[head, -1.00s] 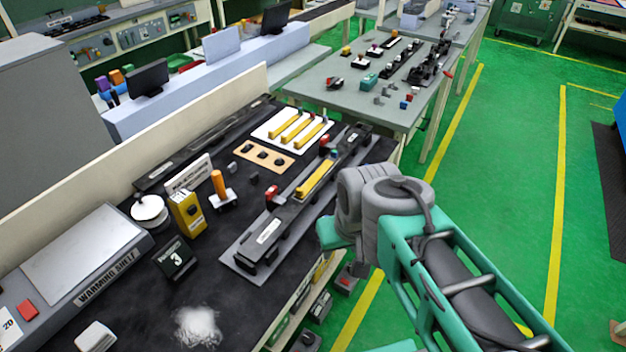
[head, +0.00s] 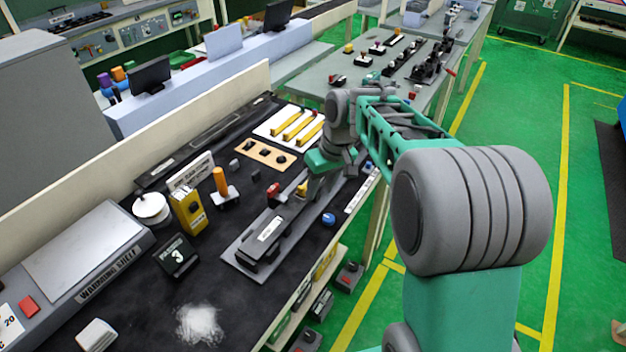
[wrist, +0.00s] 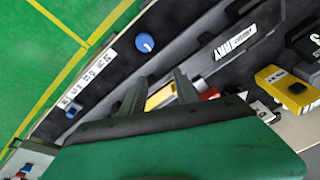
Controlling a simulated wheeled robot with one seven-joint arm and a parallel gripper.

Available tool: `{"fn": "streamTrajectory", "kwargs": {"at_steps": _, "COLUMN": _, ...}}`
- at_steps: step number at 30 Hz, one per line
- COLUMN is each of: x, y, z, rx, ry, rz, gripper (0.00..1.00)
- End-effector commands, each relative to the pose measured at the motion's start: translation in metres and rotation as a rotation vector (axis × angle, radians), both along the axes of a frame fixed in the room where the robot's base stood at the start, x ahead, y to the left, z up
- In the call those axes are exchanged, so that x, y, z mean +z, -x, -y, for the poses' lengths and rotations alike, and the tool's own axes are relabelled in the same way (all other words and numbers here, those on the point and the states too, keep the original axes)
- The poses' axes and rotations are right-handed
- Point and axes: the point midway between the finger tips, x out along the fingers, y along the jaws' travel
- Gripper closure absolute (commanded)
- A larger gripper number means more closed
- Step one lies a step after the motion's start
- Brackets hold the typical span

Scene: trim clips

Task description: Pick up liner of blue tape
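A small round blue piece (head: 328,219) lies on the dark bench near its front edge, right of the long grey fixture (head: 238,258). It also shows in the wrist view (wrist: 145,42), beyond my fingertips and apart from them; I cannot tell whether it is the tape liner. My gripper (wrist: 159,76) is over the fixture with its two fingers apart. A yellow bar (wrist: 161,97) shows between and below the fingers, and I see no contact with it. In the head view my wrist hides most of this bar and the fingers.
A white tray with yellow bars (head: 283,117) and a tan board (head: 262,153) lie behind the fixture. A yellow box (head: 188,211), an orange-handled tool (head: 221,182) and a number sign (head: 176,256) stand to the left. The front middle of the bench holds white powder (head: 200,324).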

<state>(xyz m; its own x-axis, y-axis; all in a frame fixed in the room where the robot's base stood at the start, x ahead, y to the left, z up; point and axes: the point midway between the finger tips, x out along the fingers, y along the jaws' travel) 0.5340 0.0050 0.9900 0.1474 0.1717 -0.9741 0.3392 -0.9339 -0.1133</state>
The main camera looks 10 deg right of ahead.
Motion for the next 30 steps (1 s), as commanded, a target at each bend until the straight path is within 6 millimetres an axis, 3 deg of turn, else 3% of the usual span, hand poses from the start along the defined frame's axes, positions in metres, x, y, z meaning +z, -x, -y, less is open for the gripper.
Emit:
{"fn": "streamTrajectory", "kwargs": {"at_steps": 1, "x": 0.028, "y": -0.02, "z": -0.005, "rx": 0.089, "ry": 0.003, "rz": 0.068, "gripper": 0.64}}
{"fn": "streamTrajectory", "kwargs": {"at_steps": 3, "x": 0.061, "y": -0.035, "z": -0.014, "rx": 0.244, "ry": 0.017, "rz": 0.143, "gripper": 0.64}}
{"fn": "streamTrajectory", "kwargs": {"at_steps": 4, "x": 0.064, "y": -0.032, "z": -0.018, "rx": 0.318, "ry": 0.021, "rz": 0.148, "gripper": 0.64}}
{"fn": "streamTrajectory", "kwargs": {"at_steps": 6, "x": 0.059, "y": -0.025, "z": -0.02, "rx": 0.404, "ry": 0.03, "rz": 0.138, "gripper": 0.64}}
{"fn": "streamTrajectory", "kwargs": {"at_steps": 11, "x": 0.046, "y": -0.027, "z": -0.023, "rx": 0.448, "ry": 0.039, "rz": 0.143, "gripper": 0.64}}
{"fn": "streamTrajectory", "kwargs": {"at_steps": 22, "x": -0.009, "y": -0.033, "z": -0.037, "rx": 0.443, "ry": 0.038, "rz": 0.144, "gripper": 0.64}}
{"fn": "streamTrajectory", "kwargs": {"at_steps": 30, "x": -0.015, "y": -0.035, "z": -0.038, "rx": 0.441, "ry": 0.041, "rz": 0.148, "gripper": 0.64}}
